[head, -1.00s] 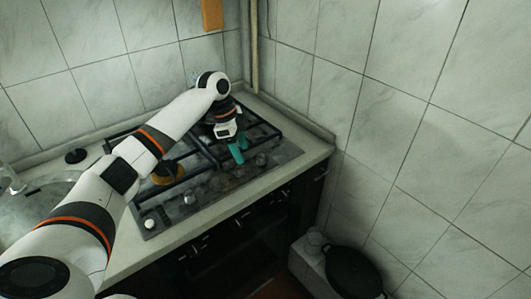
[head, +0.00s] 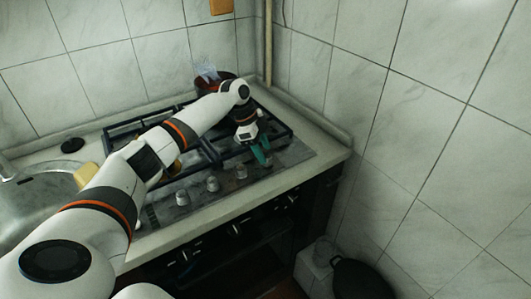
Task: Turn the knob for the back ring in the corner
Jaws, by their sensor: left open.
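A gas hob (head: 297,153) is set in the worktop in the corner, its black grates partly hidden by my left arm. Several pale knobs stand in a row along its front edge: one at the left (head: 182,197), a middle one (head: 212,184) and one further right (head: 241,171). My left gripper (head: 262,154) points down with teal fingertips over the right end of this row. It is open. I cannot tell whether a knob sits between the fingers or whether they touch one. The back corner ring is mostly hidden by my arm. My right gripper is not in view.
A dark red pot (head: 213,83) stands at the back of the hob, behind my arm. A sink (head: 35,205) and a yellow sponge (head: 87,175) are on the left. Tiled walls (head: 395,110) close the corner. A dark pan (head: 362,279) is low at the right.

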